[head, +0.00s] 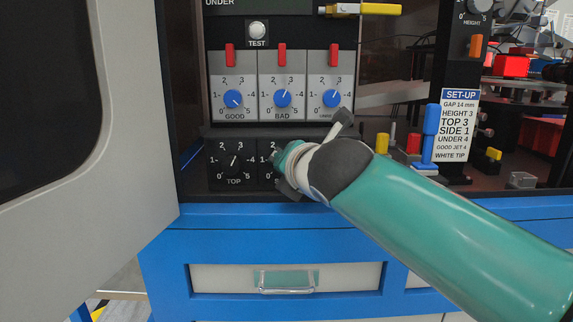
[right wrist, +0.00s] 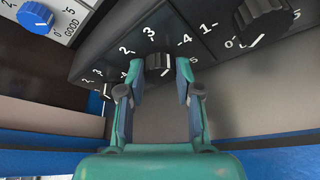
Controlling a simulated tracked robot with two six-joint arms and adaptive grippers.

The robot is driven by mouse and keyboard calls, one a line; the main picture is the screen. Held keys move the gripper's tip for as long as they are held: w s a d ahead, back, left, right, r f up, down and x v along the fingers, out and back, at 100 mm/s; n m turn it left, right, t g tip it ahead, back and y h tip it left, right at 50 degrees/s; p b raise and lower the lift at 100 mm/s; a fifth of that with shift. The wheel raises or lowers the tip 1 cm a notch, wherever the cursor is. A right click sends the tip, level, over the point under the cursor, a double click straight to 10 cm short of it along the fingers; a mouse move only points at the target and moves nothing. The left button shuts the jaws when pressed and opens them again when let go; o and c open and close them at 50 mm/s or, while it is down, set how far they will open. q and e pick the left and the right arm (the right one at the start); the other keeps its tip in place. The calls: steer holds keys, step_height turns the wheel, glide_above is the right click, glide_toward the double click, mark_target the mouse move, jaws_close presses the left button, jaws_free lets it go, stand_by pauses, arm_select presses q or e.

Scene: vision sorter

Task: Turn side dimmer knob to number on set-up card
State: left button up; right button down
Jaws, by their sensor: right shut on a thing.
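The side dimmer knob (right wrist: 160,63) is black and sits on a dark panel with a white number scale. In the right wrist view my right gripper (right wrist: 160,74) has one finger on each side of it and is shut on it. The number its pointer marks is not clear to me. In the head view my right gripper (head: 280,160) hides this knob and most of its scale. The white set-up card (head: 459,125) stands at the right and reads "SIDE 1". My left gripper is not in view.
The TOP knob (head: 234,160) is just left of my gripper. Blue GOOD (head: 233,99), BAD (head: 283,98) and third (head: 331,97) knobs are above. Another black knob (right wrist: 262,18) is right of the held one. A blue post (head: 431,130) stands by the card.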

steer(key=shift+r+h+p, duration=0.15)
steer(key=shift+h+p, duration=0.15)
steer(key=shift+p, duration=0.35)
steer(key=n+p, duration=0.1)
steer(key=p, duration=0.1)
steer(key=n+h+p, duration=0.1)
steer(key=p, duration=0.1)
steer(key=n+h+p, duration=0.1)
steer(key=p, duration=0.2)
steer(key=shift+a+r+n+g, duration=0.1)
steer(key=shift+a+n+g, duration=0.15)
steer(key=shift+n+g, duration=0.05)
steer(key=shift+f+n+h+p, duration=0.2)
steer(key=shift+n+h+p, duration=0.3)
steer(key=shift+p, duration=0.35)
steer(key=c, duration=0.8)
jaws_free()
